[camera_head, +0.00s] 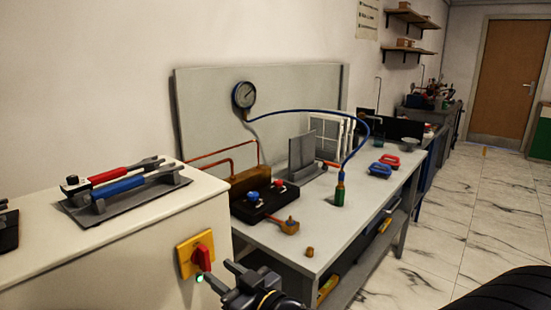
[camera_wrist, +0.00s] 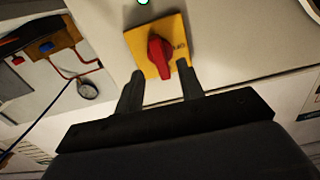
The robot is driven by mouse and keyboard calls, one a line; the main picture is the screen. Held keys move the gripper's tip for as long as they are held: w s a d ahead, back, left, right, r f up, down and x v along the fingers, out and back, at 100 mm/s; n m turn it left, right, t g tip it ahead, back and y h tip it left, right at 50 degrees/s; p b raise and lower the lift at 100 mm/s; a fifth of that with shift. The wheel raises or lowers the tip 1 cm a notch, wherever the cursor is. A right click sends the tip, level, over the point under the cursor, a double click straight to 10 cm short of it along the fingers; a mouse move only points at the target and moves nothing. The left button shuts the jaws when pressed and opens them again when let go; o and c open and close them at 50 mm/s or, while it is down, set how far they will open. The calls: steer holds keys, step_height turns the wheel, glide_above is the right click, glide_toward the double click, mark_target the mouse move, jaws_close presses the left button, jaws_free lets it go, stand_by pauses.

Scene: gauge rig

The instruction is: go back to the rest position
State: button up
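My gripper (camera_head: 217,270) is at the bottom centre of the head view, just in front of the white cabinet's side. In the head view the red knob (camera_head: 202,257) and yellow plate (camera_head: 186,262) are just up and left of my gripper. A small lit green lamp (camera_head: 199,277) is beside a fingertip.
The white cabinet (camera_head: 120,255) bears a rack with red and blue wrenches (camera_head: 125,185). To its right a grey bench (camera_head: 345,235) carries a valve block (camera_head: 262,198), a green-bodied hose fitting (camera_head: 340,191) and a brass piece (camera_head: 309,252). A gauge (camera_head: 244,95) hangs behind. Marble floor (camera_head: 440,255) is open at right.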

mark_target(209, 261)
steer(key=x, duration=0.5)
steer(key=shift+a+f, duration=0.1)
steer(key=shift+s+n+b, duration=0.1)
steer(key=shift+n+b, duration=0.4)
steer(key=shift+n, duration=0.4)
steer(key=n+b, duration=0.1)
steer(key=n, duration=0.3)
steer(key=shift+n+b, duration=0.6)
steer(key=shift+n, duration=1.4)
steer(key=shift+d, duration=0.25)
